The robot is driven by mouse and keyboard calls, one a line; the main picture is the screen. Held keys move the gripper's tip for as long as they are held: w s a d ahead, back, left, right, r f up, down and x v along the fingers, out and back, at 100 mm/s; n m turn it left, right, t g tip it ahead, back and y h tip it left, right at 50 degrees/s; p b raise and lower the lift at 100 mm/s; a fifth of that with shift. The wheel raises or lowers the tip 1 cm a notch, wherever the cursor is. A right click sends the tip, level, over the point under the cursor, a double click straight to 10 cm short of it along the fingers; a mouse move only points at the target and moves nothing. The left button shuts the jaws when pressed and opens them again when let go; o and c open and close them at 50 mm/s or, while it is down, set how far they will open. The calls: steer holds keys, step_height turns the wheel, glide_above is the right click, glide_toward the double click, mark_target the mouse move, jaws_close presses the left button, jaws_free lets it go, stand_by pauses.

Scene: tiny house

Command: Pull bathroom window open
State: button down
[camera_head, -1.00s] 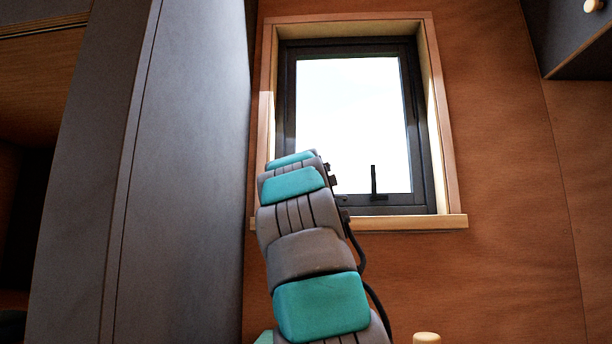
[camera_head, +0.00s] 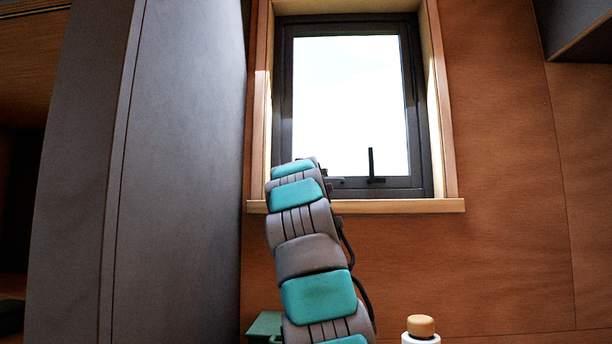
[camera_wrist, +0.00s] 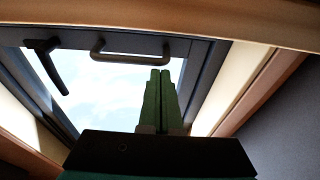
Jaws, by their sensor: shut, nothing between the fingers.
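The bathroom window (camera_head: 421,120) has a dark frame around a bright pane, set in a wooden casing, and looks closed. A black upright latch lever (camera_head: 371,164) stands at its bottom rail; it also shows in the wrist view (camera_wrist: 47,68) at upper left. A bar-shaped handle (camera_wrist: 130,55) is on the same rail in the wrist view. My gripper (camera_wrist: 160,73) has its green fingers together and empty, tips close to the handle's right end. I cannot tell whether they touch it. In the head view my arm hides the gripper.
A tall grey panel (camera_head: 180,180) stands close on the left of my arm. A wooden sill (camera_head: 410,206) juts out below the window. A bottle with a tan cap (camera_head: 421,326) and a green object (camera_head: 264,326) are low in front. A dark cabinet (camera_head: 580,30) hangs at upper right.

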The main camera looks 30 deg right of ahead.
steer(key=shift+w, duration=0.15)
steer(key=shift+t+h, duration=0.4)
steer(key=shift+h, duration=0.1)
steer(key=w+d, duration=0.2)
steer(key=w, duration=0.1)
steer(key=w+f, duration=0.1)
steer(key=shift+w+d+p, duration=0.2)
steer(key=shift+d+p, duration=0.15)
steer(key=shift+d, duration=0.05)
steer(key=shift+s, duration=0.1)
steer(key=shift+s+a+r, duration=0.25)
steer(key=shift+s+a, duration=0.05)
steer(key=shift+s, duration=0.05)
steer(key=s, duration=0.1)
steer(key=s+a+b, duration=0.1)
steer(key=s+r+b, duration=0.1)
steer(key=shift+a, duration=0.35)
steer(key=b+v, duration=0.7)
steer(key=v, duration=0.2)
